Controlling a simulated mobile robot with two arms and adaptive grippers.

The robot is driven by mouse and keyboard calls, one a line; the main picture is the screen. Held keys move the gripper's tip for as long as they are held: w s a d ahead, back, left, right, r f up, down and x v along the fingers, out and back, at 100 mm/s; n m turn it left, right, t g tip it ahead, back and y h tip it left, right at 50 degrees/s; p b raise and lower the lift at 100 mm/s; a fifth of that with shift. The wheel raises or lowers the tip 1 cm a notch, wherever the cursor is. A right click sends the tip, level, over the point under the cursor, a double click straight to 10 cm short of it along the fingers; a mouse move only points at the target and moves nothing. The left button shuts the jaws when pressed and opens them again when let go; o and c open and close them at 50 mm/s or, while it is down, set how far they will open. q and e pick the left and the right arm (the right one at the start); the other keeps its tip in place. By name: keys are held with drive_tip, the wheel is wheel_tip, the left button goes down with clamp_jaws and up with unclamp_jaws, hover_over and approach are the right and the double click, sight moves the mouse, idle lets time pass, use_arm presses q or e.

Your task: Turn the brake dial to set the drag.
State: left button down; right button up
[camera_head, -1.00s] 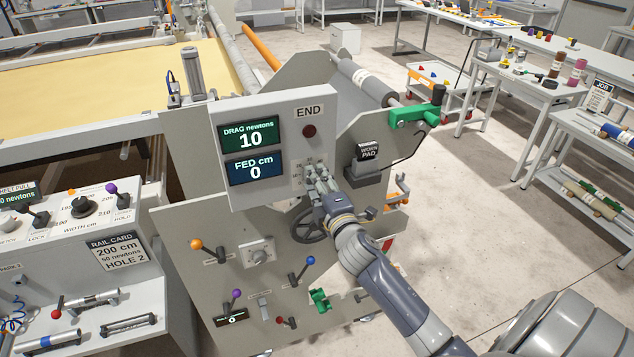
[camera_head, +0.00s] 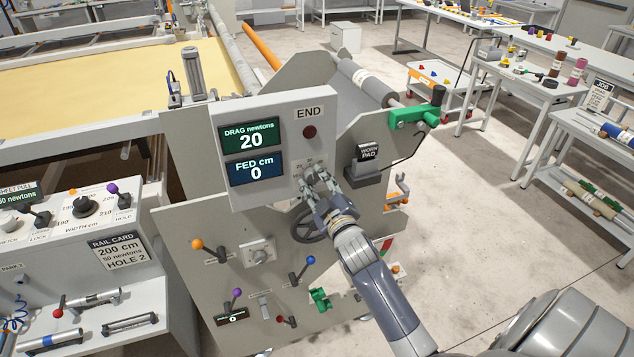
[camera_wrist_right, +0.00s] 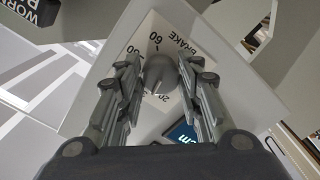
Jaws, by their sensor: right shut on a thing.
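The brake dial (camera_wrist_right: 160,76) is a grey knob on a white plate marked BRAKE with numbers around it, seen in the right wrist view. My right gripper (camera_wrist_right: 158,80) has its fingers on both sides of the knob and is shut on it. In the head view my right gripper (camera_head: 316,176) covers the dial at the lower right of the panel. The DRAG newtons display (camera_head: 250,136) reads 20. My left gripper is not in view.
The FED cm display (camera_head: 252,170) reads 0. A dark handwheel (camera_head: 304,232) sits just below my right gripper. A rail card (camera_head: 122,250) at left reads 200 cm, 50 newtons, HOLE 2. A black WORN PAD box (camera_head: 369,153) stands right of the panel.

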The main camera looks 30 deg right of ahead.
drive_tip(key=shift+m, duration=0.4)
drive_tip(key=o, duration=1.1)
drive_tip(key=shift+c, duration=0.2)
drive_tip(key=v, duration=1.2)
drive_tip(key=shift+f, duration=0.1)
